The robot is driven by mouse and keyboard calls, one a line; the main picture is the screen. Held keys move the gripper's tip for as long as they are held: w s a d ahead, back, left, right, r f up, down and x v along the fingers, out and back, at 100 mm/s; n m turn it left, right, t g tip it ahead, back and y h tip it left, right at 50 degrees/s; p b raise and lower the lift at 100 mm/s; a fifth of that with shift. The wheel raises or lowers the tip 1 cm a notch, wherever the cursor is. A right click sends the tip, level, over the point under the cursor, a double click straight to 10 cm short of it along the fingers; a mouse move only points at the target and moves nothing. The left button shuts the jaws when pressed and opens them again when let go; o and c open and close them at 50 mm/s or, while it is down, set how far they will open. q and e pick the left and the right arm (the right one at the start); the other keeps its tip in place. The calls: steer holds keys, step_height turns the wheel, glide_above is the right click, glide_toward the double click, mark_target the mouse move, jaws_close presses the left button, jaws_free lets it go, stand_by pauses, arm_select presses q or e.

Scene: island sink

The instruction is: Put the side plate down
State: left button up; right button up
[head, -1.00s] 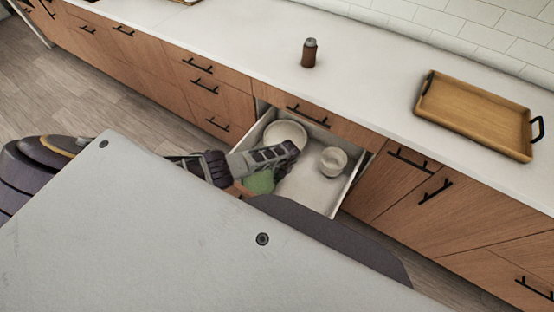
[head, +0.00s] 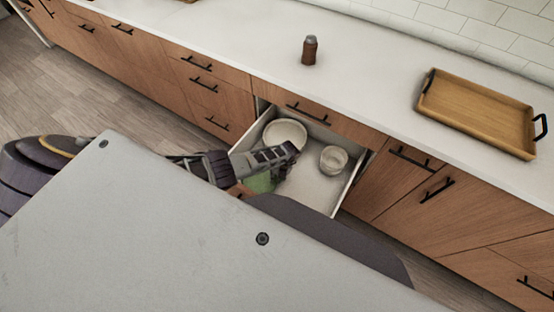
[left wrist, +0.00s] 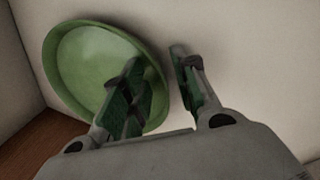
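The side plate is a round green dish (left wrist: 95,65), in the left part of the left wrist view, close to the drawer's pale wall. In the head view the green plate (head: 262,183) shows in the open drawer's near left part, partly hidden by my arm. My left gripper (head: 291,158) reaches into the drawer over it. In the left wrist view its fingers (left wrist: 154,60) are apart, one in front of the plate, the other just outside its right rim, with a gap between. Whether the plate touches the drawer floor I cannot tell. My right gripper is not in view.
The open drawer (head: 318,190) also holds a white dish (head: 285,131) at the back left and a stack of pale bowls (head: 334,158) at the right. The counter above carries a brown shaker (head: 309,50) and a wooden tray (head: 475,112). The drawer's front right floor is clear.

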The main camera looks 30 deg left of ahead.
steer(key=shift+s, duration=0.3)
arm_select(q)
steer(key=shift+p+v, duration=0.65)
steer(key=shift+v, duration=0.5)
steer(key=p+v, duration=0.1)
steer(key=v, duration=0.3)
steer(key=shift+r+p, duration=0.15)
steer(key=shift+p, duration=0.25)
steer(key=p+v, duration=0.1)
steer(key=v, duration=0.4)
steer(key=shift+d+r, duration=0.1)
steer(key=shift+r, duration=0.1)
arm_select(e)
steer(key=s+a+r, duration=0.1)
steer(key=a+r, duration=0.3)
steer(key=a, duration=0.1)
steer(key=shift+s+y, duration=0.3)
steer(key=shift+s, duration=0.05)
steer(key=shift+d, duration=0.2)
